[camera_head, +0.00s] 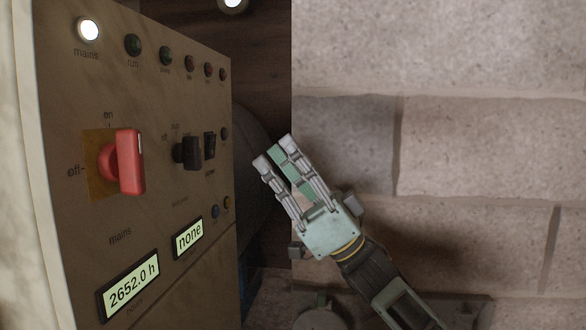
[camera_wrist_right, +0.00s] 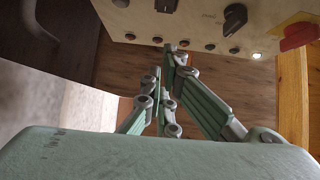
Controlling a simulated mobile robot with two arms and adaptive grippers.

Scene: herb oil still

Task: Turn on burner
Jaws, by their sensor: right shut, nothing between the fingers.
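A beige control panel (camera_head: 90,210) fills the left of the head view. It carries a large red mains switch (camera_head: 128,162), a black knob (camera_head: 188,153) and a smaller black switch (camera_head: 210,146). The labels by the black controls are too small to read, so I cannot tell which is the burner's. My right gripper (camera_head: 275,153) is shut and empty, to the right of the panel and apart from it in the picture. In the right wrist view its fingers (camera_wrist_right: 165,72) point toward the panel's edge, with the red switch (camera_wrist_right: 298,37) and black knob (camera_wrist_right: 235,19) at the top. My left gripper is out of view.
The mains lamp (camera_head: 88,30) is lit; several dark lamps run along the same row. Displays read "2652.0 h" (camera_head: 130,285) and "none" (camera_head: 189,238). A pale stone wall (camera_head: 470,140) is behind my right arm. A dark rounded body (camera_head: 252,150) sits beyond the panel's edge.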

